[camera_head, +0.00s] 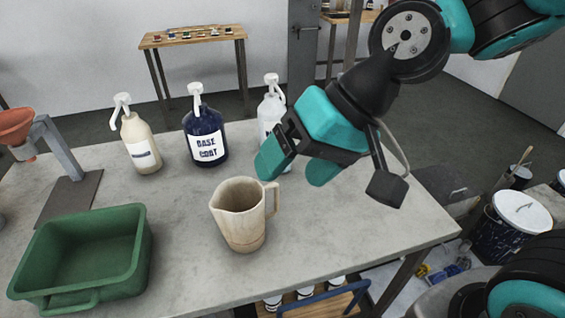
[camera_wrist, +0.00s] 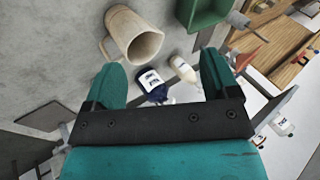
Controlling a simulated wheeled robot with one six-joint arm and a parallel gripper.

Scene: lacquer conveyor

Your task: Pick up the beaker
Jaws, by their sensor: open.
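The beaker (camera_head: 240,222) is a cream, stained jug with a spout and a side handle. It stands upright on the grey table, right of the green bin. In the wrist view the beaker (camera_wrist: 134,36) lies beyond my left finger, its open mouth facing the camera side. My gripper (camera_head: 292,166) is open and empty, above and to the right of the beaker and apart from it. In the wrist view both teal fingers of my gripper (camera_wrist: 163,78) are spread, with bottles showing in the background between them.
A green bin (camera_head: 140,240) stands on the grey table (camera_head: 345,235) at left. An orange funnel on a stand (camera_head: 16,127) is at far left.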

